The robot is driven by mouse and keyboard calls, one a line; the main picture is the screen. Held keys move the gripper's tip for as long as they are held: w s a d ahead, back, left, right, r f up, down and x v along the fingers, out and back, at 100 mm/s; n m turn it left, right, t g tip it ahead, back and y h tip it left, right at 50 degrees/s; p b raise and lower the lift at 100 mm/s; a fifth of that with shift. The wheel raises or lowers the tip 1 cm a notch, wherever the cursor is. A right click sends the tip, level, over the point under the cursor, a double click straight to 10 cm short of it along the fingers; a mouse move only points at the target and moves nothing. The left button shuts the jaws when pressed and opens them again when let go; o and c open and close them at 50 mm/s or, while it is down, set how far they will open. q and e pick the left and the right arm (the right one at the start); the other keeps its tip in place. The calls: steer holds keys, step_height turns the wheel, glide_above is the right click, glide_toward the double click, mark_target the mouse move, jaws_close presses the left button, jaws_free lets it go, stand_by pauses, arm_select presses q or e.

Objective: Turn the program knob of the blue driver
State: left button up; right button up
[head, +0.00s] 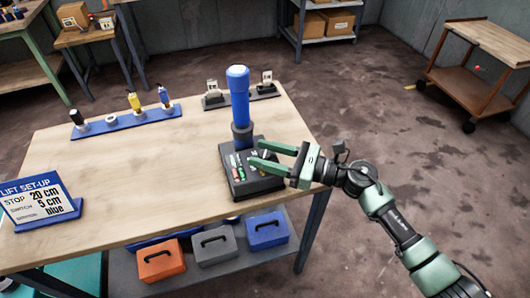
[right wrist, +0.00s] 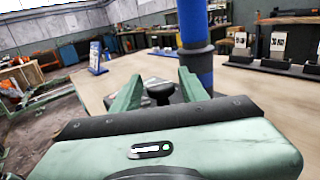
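The blue driver is a tall blue column (head: 238,95) with a dark collar, standing upright at the back of a black control box (head: 240,188) with small coloured controls on its top. The column also shows in the right wrist view (right wrist: 193,30). A black knob (right wrist: 158,90) shows in the right wrist view between the fingers of my right gripper (right wrist: 160,80). The fingers are apart, one on each side of the knob; contact cannot be told. In the head view my right gripper (head: 257,153) reaches over the box from the right. My left gripper is not in view.
The wooden table (head: 140,185) is clear left of the box. A blue rack (head: 125,122) with several small tools and a dark stand (head: 240,97) are at the back. A set-up sign (head: 40,205) reads 20 cm, 5 cm, blue. Toolboxes (head: 214,245) sit on the shelf below.

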jaws_close()
steer(key=m+t+h+p, duration=0.1)
steer(key=t, duration=0.1)
steer(key=m+t+h+p, duration=0.1)
steer(key=m+t+p, duration=0.1)
steer(key=m+t+h+p, duration=0.1)
steer(key=t+h, duration=0.1)
steer(key=shift+a+r+m+p, duration=0.1)
steer(key=shift+r+m+p, duration=0.15)
steer(key=shift+m+p, duration=0.15)
steer(key=shift+f+m+t+h+p, duration=0.15)
steer(key=shift+m+t+h+p, duration=0.8)
steer(key=shift+m+t+h, duration=0.65)
steer(key=shift+h, duration=0.4)
steer(key=shift+o, duration=1.6)
jaws_free()
